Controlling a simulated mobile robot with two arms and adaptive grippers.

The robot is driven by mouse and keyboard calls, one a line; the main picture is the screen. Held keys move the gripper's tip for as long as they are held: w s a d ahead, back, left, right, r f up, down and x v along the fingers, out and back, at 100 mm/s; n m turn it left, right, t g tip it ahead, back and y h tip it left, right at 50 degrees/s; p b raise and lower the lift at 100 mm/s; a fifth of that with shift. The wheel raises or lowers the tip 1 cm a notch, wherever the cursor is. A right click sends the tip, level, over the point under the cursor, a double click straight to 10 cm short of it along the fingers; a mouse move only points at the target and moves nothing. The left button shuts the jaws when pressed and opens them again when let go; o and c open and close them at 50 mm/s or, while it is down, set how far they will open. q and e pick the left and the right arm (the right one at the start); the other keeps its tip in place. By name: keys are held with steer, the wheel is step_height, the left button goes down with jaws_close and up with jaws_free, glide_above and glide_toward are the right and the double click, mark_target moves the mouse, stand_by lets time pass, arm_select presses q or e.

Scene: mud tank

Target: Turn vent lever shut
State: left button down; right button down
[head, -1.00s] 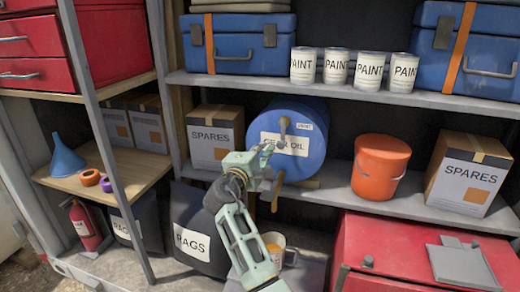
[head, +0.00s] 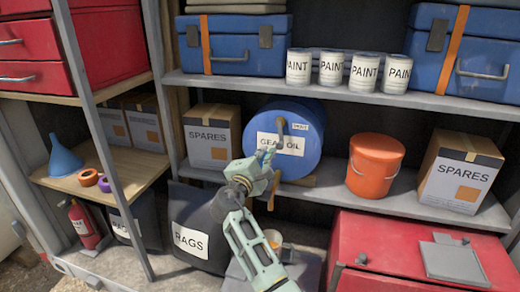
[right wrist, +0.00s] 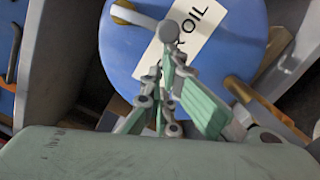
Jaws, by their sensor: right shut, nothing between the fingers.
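The blue drum (head: 311,150) lies on its side on the middle shelf, its round face toward me with a GEAR OIL label. A small grey lever (head: 281,128) stands near the top of that face, beside a small tag. In the right wrist view the lever (right wrist: 145,20) has a round knob end and a yellow part. My right gripper (head: 266,156) is shut and empty, in front of the drum face and below the lever. In the right wrist view its fingers (right wrist: 166,70) overlap the label; I cannot tell whether they touch anything. My left gripper is not in view.
A brass-coloured tap (head: 272,192) sticks out at the drum's lower edge. A SPARES box (head: 212,137) stands left of the drum, an orange bucket (head: 376,166) to the right. Paint cans (head: 331,67) stand on the shelf above. A red chest (head: 400,255) is at lower right.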

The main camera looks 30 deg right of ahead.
steer(key=shift+s+d+f+n+p, duration=0.3)
steer(key=shift+s+d+n+p, duration=0.5)
steer(key=shift+s+n, duration=0.1)
